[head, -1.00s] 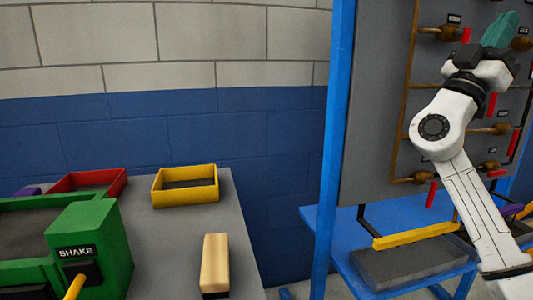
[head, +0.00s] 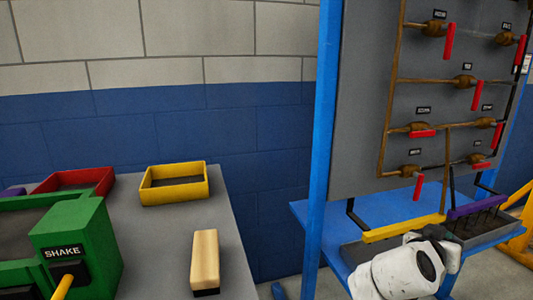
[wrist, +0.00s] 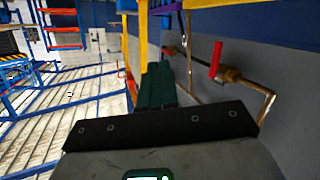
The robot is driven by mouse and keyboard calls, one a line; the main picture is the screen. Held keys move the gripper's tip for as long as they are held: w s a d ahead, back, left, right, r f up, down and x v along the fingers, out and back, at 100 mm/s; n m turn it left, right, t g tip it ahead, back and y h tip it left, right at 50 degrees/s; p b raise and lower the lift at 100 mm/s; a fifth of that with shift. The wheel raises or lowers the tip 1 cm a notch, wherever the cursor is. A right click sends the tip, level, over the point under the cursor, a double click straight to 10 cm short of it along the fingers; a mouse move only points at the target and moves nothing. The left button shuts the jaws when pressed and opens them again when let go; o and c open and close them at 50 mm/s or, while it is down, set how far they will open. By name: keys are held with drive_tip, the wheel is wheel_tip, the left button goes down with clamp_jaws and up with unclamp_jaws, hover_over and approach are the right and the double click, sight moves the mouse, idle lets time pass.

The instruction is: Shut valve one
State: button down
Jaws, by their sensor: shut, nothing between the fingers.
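A grey panel (head: 360,100) carries several brass valves with red handles on copper pipes. Their labels are too small to read, so I cannot tell which is valve one. In the head view, the lower-left handle (head: 424,133) and bottom-right handle (head: 482,165) lie roughly level. The top-left handle (head: 449,42), middle handle (head: 476,95) and bottom-left handle (head: 418,187) hang down. My gripper (wrist: 160,85) shows its teal fingers shut and empty in the wrist view. A red handle (wrist: 216,62) on a brass valve (wrist: 232,76) is to their right, apart from them.
A blue frame (head: 322,150) holds the panel. Below it are a yellow bar (head: 400,230), a purple bar (head: 476,207) and a grey tray (head: 495,222). A table at left bears a green SHAKE box (head: 75,240), a yellow bin (head: 174,197) and a wooden block (head: 205,258).

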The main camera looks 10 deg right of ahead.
drive_tip(key=s+a+f+n+g+y, duration=0.15)
drive_tip(key=s+a+f+y, duration=0.3)
drive_tip(key=f, duration=0.55)
drive_tip(key=s+a+f+n+y, duration=0.3)
drive_tip(key=s+a+f, duration=0.2)
drive_tip(key=f, duration=0.5)
drive_tip(key=s+a+f+n+g+y, duration=0.25)
drive_tip(key=s+a+f, duration=0.3)
drive_tip(key=s, duration=0.45)
drive_tip(key=s+a+f+n+g+y, duration=0.1)
drive_tip(key=s+a+f+n+y, duration=0.4)
drive_tip(key=s, duration=0.5)
wheel_tip(320, 180, up, 22)
drive_tip(key=w+a+m+h+p, duration=0.1)
drive_tip(key=p, duration=2.1)
drive_tip(key=shift+d+r, duration=0.1)
